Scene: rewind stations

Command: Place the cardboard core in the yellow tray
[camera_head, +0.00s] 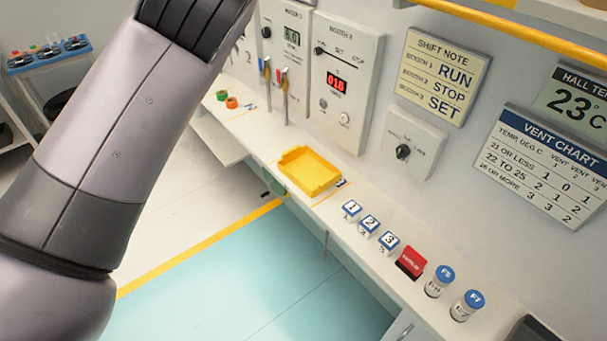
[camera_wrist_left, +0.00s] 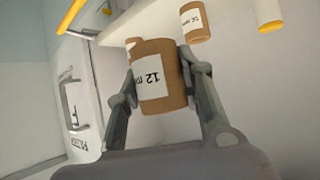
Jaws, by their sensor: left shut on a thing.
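In the left wrist view, my left gripper (camera_wrist_left: 161,68) is shut on a brown cardboard core (camera_wrist_left: 174,62). The core has a white label that reads 12, seen upside down, and sits between the two fingers. The yellow tray (camera_head: 309,171) lies empty on the white ledge in the head view. In the head view my left arm covers the left side, and its gripper and the core are out of that view. My right gripper shows in neither view.
Another brown core with a label (camera_wrist_left: 194,24) is beyond the held one. On the ledge (camera_head: 331,202), numbered blocks (camera_head: 369,225), a red item (camera_head: 411,262) and two blue-capped jars (camera_head: 439,282) stand right of the tray. Two upright levers (camera_head: 284,95) rise left of it.

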